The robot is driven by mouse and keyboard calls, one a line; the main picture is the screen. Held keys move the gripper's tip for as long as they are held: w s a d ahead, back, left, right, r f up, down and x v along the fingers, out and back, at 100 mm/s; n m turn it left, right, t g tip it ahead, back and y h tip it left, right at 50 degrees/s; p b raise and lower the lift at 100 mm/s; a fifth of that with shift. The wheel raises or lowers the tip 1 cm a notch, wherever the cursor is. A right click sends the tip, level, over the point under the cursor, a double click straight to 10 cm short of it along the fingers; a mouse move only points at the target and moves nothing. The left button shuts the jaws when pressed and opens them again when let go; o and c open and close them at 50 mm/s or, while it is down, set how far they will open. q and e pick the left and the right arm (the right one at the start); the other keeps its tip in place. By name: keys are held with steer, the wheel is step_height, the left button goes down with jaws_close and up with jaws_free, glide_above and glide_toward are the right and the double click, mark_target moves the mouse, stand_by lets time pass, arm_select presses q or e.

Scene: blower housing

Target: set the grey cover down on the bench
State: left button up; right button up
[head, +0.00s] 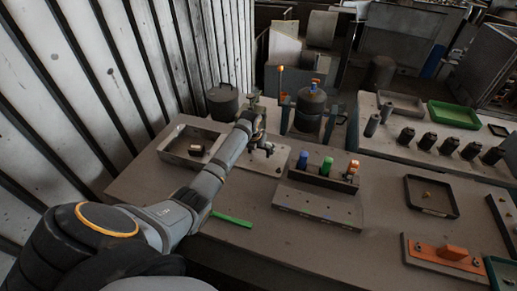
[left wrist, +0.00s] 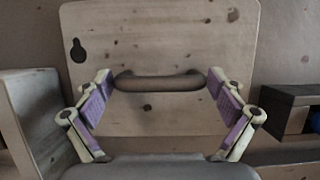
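A dark grey round cover-like piece (head: 222,102) with a loop handle stands at the bench's back left, apart from my left gripper. My left gripper (head: 262,148) is over a pale plate (head: 248,161) on the bench (head: 160,192). In the left wrist view its purple-padded fingers (left wrist: 158,95) are spread wide. Between them shows a dark rounded bar or slot on the pale board (left wrist: 160,25); I cannot tell which, and no grip on it shows. The dark grey blower housing (head: 310,107) stands behind and right of the gripper. My right gripper is out of view.
A shallow tray (head: 172,157) with a small part is left of the plate. A rack (head: 318,203) with blue, green and copper cylinders stands right. A green strip (head: 232,219) lies in front. A black tray (head: 432,210) and orange fixture (head: 440,250) are farther right.

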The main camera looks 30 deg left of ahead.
arm_select(q)
steer(key=shift+r, duration=0.1)
steer(key=shift+r, duration=0.25)
steer(key=b+v, duration=0.1)
steer(key=v, duration=1)
steer(key=shift+s+r, duration=0.25)
